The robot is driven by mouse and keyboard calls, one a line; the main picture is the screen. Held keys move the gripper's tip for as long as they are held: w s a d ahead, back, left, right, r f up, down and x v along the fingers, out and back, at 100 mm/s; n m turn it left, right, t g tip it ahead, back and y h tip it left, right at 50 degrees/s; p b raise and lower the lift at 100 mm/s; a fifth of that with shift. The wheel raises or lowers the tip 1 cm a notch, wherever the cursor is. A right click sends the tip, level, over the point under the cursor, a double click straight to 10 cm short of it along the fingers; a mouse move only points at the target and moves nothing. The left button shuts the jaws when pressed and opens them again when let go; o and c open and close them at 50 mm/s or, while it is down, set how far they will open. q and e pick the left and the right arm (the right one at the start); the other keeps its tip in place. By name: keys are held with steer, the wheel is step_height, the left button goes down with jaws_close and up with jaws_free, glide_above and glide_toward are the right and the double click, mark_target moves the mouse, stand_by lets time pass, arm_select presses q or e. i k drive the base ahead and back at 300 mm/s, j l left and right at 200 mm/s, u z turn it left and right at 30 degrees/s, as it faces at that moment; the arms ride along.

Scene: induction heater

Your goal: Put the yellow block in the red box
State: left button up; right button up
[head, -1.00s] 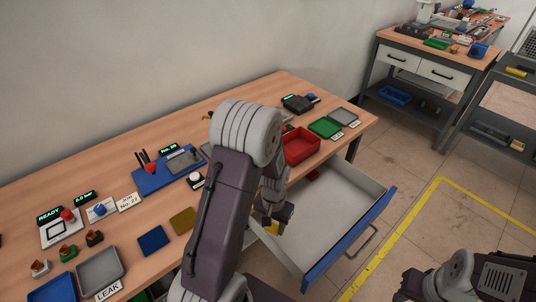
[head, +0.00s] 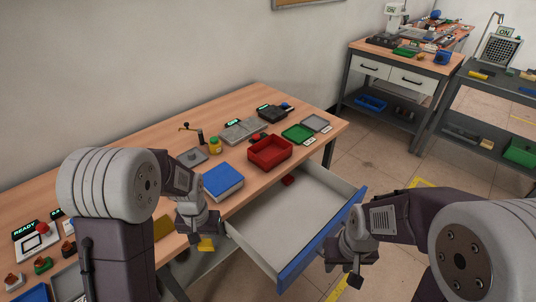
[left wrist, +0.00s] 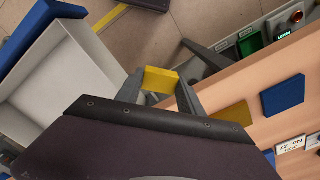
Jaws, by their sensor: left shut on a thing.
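My left gripper (head: 204,240) is shut on the yellow block (head: 206,244), in front of the table edge and left of the open drawer. In the left wrist view the yellow block (left wrist: 160,80) sits between the two fingertips, clear of the drawer and table. The red box (head: 270,153) stands on the table behind the drawer, to the right of and beyond my left gripper; it looks empty. My right gripper (head: 354,281) hangs at the drawer's right front, with no object visible in it; its finger gap is too small to judge.
A blue-topped box (head: 223,180) lies on the table between my left gripper and the red box.

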mark_target(287, 179)
steer(key=i+l+u, duration=0.2)
steer(key=l, duration=0.2)
steer(key=i+l+u, duration=0.15)
steer(key=l, duration=0.3)
steer(key=i+l+u, duration=0.2)
steer(key=l, duration=0.25)
steer(key=i+l+u, duration=0.15)
steer(key=i+l, duration=0.15)
steer(key=l, duration=0.25)
steer(key=i+l+u, duration=0.2)
steer(key=l, duration=0.3)
steer(key=l+u, duration=0.15)
steer(key=l, duration=0.35)
steer(key=i+l+u, duration=0.2)
steer(key=l, duration=0.35)
steer(key=k+j, duration=0.05)
steer(key=k, duration=0.05)
